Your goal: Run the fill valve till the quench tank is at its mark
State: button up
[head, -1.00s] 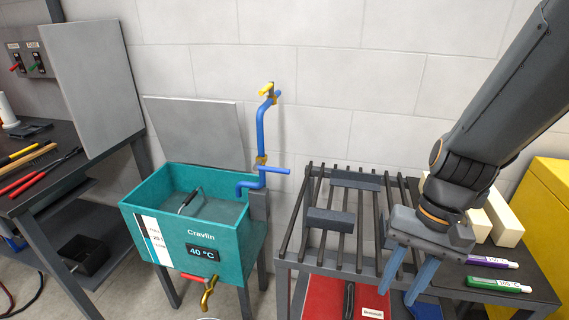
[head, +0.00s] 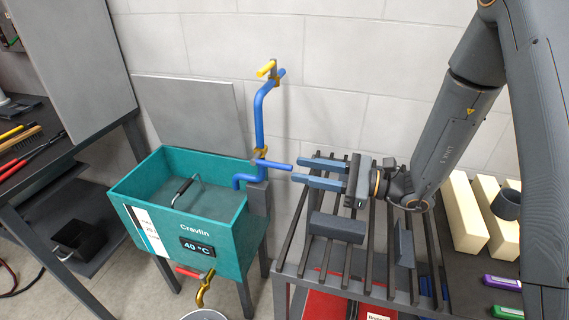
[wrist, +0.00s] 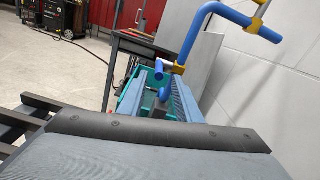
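The teal quench tank (head: 215,237) stands left of centre in the head view, with a white level strip (head: 147,230) on its front and a display reading 40 °C (head: 197,249). The water level against the strip is too small to read. A blue pipe (head: 259,120) rises behind the tank, with its spout over the rim. A blue lever (head: 275,164) sticks out to the right from its lower yellow fitting; it also shows in the wrist view (wrist: 160,70). My gripper (head: 298,170) is open and points left, its fingertips close to the lever's end. Contact cannot be told.
A yellow handle (head: 267,68) tops the pipe. A red-handled drain tap (head: 188,271) is low on the tank, above a bucket (head: 205,315). A slatted rack with dark blocks (head: 338,227) lies beneath my gripper. Pale bars (head: 464,215) lie to the right.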

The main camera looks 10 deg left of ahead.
aim_at(283, 167)
jog(key=a+p, duration=0.1)
jog(key=a, duration=0.5)
jog(key=shift+w+a, duration=0.1)
jog(key=shift+w, duration=0.05)
grip_shut()
